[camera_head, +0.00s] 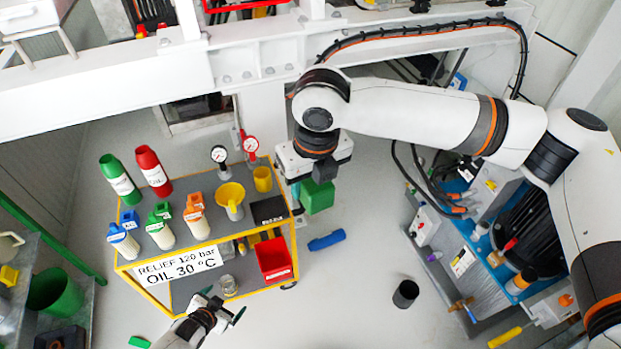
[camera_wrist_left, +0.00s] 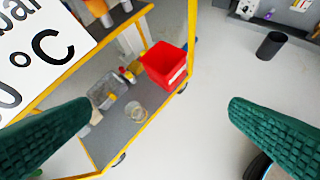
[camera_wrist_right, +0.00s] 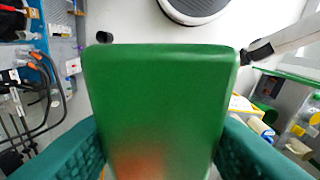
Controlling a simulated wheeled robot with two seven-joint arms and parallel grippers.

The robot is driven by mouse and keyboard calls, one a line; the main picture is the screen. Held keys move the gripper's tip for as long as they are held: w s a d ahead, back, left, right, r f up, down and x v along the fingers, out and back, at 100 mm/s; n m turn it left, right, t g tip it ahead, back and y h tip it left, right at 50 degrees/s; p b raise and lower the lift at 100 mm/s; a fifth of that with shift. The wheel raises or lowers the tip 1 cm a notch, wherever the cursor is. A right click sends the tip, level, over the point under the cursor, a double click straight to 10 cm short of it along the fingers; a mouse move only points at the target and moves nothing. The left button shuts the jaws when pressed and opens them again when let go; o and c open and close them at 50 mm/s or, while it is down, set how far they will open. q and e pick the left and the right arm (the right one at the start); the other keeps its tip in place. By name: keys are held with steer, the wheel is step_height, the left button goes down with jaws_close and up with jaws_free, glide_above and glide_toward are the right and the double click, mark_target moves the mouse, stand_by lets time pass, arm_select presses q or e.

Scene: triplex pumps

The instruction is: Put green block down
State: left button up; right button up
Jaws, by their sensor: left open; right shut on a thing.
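The green block (camera_head: 317,196) is held by my right gripper (camera_head: 313,178), beside the right edge of the yellow-framed cart in the head view. In the right wrist view the block (camera_wrist_right: 160,105) fills the middle, between the two green finger pads. Whether it touches anything below cannot be told. My left gripper (camera_head: 222,306) is open and empty in front of the cart. In the left wrist view its two green fingers (camera_wrist_left: 145,140) stand wide apart, with the cart's lower shelf and floor beyond.
The cart (camera_head: 205,243) carries bottles, gauges, a yellow funnel (camera_head: 231,196) and a black box (camera_head: 269,210) on top. A red bin (camera_head: 274,259) is lower. A blue object (camera_head: 327,240) and black cup (camera_head: 405,293) are on the floor. Pump machinery (camera_head: 500,240) stands right.

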arm_select(q)
steer(key=s+f+n+g, duration=0.1)
steer(key=s+f, duration=0.3)
steer(key=s, duration=0.7)
steer(key=s+d+f+n+g+y, duration=0.1)
steer(key=s+f+g, duration=0.3)
steer(key=s, duration=0.7)
steer(key=s+f+n+g+y, duration=0.1)
steer(key=s+f+n+g, duration=0.1)
steer(key=s+f, duration=0.4)
steer(key=s, duration=0.5)
steer(key=shift+s+d, duration=0.25)
